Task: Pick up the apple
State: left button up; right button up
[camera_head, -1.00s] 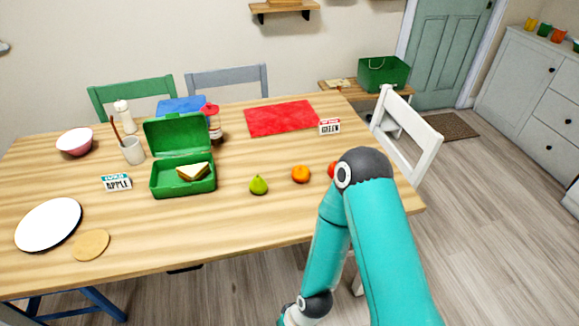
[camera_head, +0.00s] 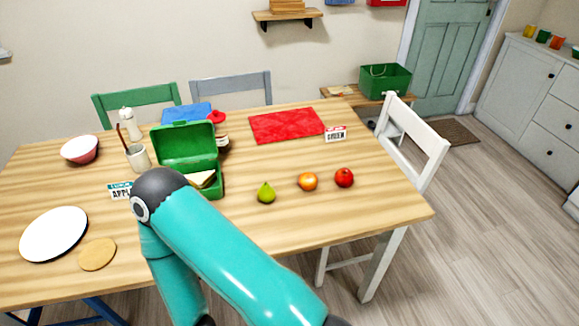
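The red apple (camera_head: 344,177) rests on the wooden table (camera_head: 330,217) near its right end. It is the rightmost fruit in a short row, beside an orange (camera_head: 308,181) and a green pear (camera_head: 266,192). Nothing touches or covers the apple. A teal link of one of my arms reaches up from the bottom of the view and bends down at a dark elbow at left. Neither gripper shows, so I cannot see their fingers.
An open green lunchbox (camera_head: 185,145) holds a sandwich (camera_head: 202,179), partly behind my arm. A white plate (camera_head: 54,233) and round tan disc (camera_head: 97,254) lie at left. A red mat (camera_head: 287,125) lies behind the fruit. A white chair (camera_head: 414,150) stands at the right edge.

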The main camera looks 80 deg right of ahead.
aim_at(344, 177)
jog(key=u, duration=0.1)
jog(key=k, duration=2.35)
jog(key=z, duration=1.05)
jog(key=i, duration=1)
